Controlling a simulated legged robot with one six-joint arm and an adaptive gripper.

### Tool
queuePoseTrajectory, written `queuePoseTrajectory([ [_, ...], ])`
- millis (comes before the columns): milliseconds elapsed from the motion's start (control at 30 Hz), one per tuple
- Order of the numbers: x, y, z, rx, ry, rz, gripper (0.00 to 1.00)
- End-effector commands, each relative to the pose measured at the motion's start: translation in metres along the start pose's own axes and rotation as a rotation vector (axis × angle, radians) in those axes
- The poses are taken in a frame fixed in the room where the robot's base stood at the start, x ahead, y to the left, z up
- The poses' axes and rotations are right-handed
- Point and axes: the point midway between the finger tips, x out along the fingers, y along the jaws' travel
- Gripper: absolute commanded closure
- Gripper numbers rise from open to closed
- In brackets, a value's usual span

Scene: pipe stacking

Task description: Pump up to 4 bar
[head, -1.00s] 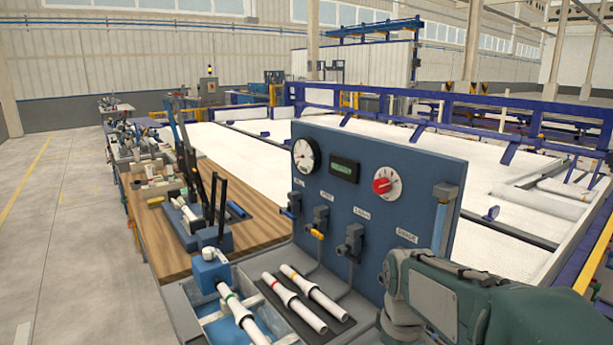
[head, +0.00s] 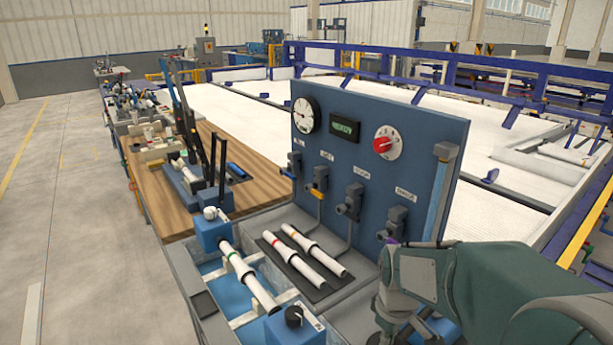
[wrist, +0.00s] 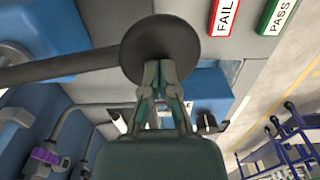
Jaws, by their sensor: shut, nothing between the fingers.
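The white dial gauge (head: 306,115) is on the blue panel (head: 420,160), left of a small display (head: 344,128) with green characters, too small to read. A red knob (head: 387,143) is on a white dial at the panel's right. A dark round knob (wrist: 160,52) on a long dark rod (wrist: 60,68) shows in the wrist view; it may be the pump handle. My gripper (wrist: 165,72) is shut and empty, its fingertips close against or under the knob; contact cannot be told. In the head view my arm covers the panel's lower right, and the fingertips are hidden.
Several valves (head: 319,180) line the panel's lower part. A white pipe (head: 245,275) lies over the blue bath, and two pipes rest on a dark mat (head: 300,277). FAIL (wrist: 226,18) and PASS (wrist: 280,12) signs lie near the knob. Open floor (head: 60,220) is at left.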

Motion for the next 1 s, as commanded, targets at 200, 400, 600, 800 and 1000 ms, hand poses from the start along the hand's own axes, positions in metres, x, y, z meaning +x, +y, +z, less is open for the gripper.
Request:
queuePoseTrajectory([
  [200,0.014,0.001,0.0,0.0,-0.001,-0.001,1.0],
  [400,-0.004,0.0,-0.001,0.0,0.002,0.001,1.0],
  [600,-0.028,-0.002,-0.001,0.0,0.002,0.002,1.0],
  [800,-0.052,-0.004,-0.001,0.0,0.002,0.001,1.0],
  [1000,-0.076,-0.006,-0.001,0.0,0.002,0.001,1.0],
])
